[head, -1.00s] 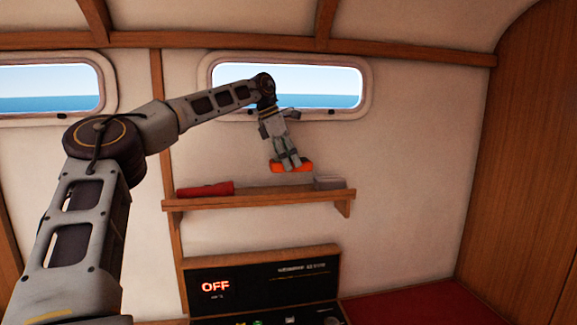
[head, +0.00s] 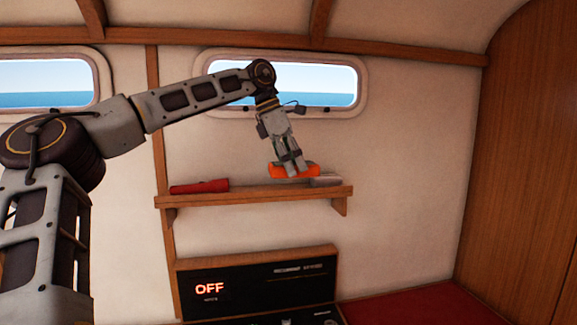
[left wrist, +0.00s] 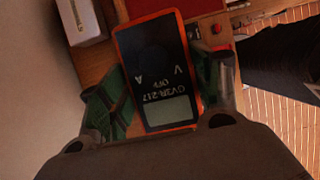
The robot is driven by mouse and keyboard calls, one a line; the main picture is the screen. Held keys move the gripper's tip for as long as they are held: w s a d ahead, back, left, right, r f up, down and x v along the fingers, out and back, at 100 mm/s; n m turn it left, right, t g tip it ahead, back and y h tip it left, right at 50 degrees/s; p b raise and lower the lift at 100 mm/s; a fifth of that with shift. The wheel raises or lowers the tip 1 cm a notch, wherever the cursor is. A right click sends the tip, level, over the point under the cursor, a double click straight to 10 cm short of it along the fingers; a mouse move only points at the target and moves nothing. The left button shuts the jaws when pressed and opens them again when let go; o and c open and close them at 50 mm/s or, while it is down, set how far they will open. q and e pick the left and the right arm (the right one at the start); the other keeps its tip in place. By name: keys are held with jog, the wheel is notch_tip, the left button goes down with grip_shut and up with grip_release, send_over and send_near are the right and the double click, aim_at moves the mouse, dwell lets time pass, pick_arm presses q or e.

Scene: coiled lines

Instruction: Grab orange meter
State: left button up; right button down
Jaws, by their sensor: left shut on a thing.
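The orange meter (head: 310,171) is in my left gripper (head: 292,172), just above the wooden shelf in the head view. In the left wrist view the meter (left wrist: 155,75) has a dark face with a grey display and an orange edge. The green-lined fingers of my left gripper (left wrist: 165,95) lie on both sides of it, shut on it. The head view does not clearly show whether the meter touches the shelf. My right gripper is in neither view.
The wall shelf (head: 250,197) holds a red object (head: 200,186) at its left and a pale box (head: 326,180) at its right, close to the meter. A dark panel (head: 256,286) reading OFF stands below. A window (head: 320,85) is behind the arm.

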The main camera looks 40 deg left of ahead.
pick_arm(q)
jog(key=s+d+b, duration=0.2)
jog(key=s+d, duration=0.3)
jog(key=d, duration=0.2)
jog(key=shift+s, duration=0.3)
